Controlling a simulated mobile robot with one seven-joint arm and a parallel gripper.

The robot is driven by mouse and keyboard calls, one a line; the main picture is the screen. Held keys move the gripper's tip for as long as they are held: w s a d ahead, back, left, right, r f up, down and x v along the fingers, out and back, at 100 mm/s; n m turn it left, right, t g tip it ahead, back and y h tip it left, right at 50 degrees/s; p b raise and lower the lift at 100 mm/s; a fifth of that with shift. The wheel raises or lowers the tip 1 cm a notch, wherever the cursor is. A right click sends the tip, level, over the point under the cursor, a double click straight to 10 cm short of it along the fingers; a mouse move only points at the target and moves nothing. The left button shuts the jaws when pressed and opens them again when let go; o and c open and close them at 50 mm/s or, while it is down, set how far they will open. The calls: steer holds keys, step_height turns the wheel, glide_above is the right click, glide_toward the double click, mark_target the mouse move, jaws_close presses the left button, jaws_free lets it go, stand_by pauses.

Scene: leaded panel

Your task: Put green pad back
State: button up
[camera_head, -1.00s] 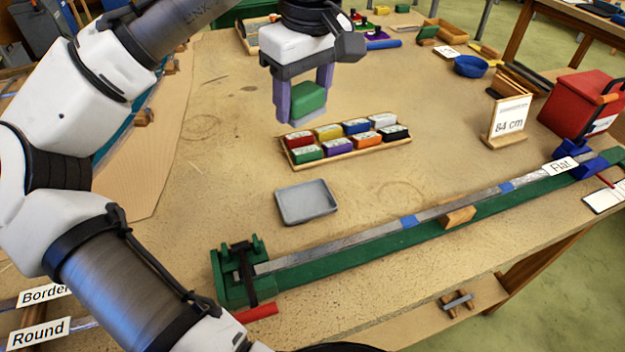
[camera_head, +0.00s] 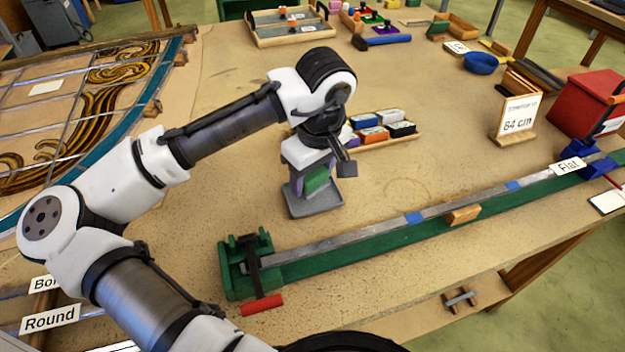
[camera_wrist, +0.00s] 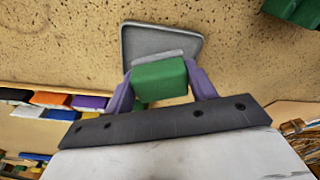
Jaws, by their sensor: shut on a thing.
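My gripper (camera_head: 315,183) is shut on the green pad (camera_head: 316,179), a green block with a pale underside. In the wrist view the green pad (camera_wrist: 159,79) sits between my two purple fingers. The shallow grey tray (camera_head: 300,207) lies on the table beneath it. In the wrist view the tray (camera_wrist: 190,44) extends beyond the pad. I cannot tell whether the pad touches the tray. The wooden rack of coloured pads (camera_head: 390,140) stands just behind; blue, orange and black pads show, and my arm hides its left part.
A long green rail with a metal strip (camera_head: 385,230) and a clamp (camera_head: 250,265) runs along the front. A leaded panel (camera_head: 90,110) lies at the left. The table right of the tray is clear.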

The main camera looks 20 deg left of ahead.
mark_target(318, 177)
steer(key=shift+f, duration=1.15)
steer(key=shift+f, duration=0.1)
steer(key=o, duration=0.7)
steer(key=r, duration=0.8)
steer(key=d+r+b, duration=0.1)
steer(key=r, duration=0.3)
steer(key=shift+s+d+r, duration=0.1)
steer(key=shift+s, duration=0.3)
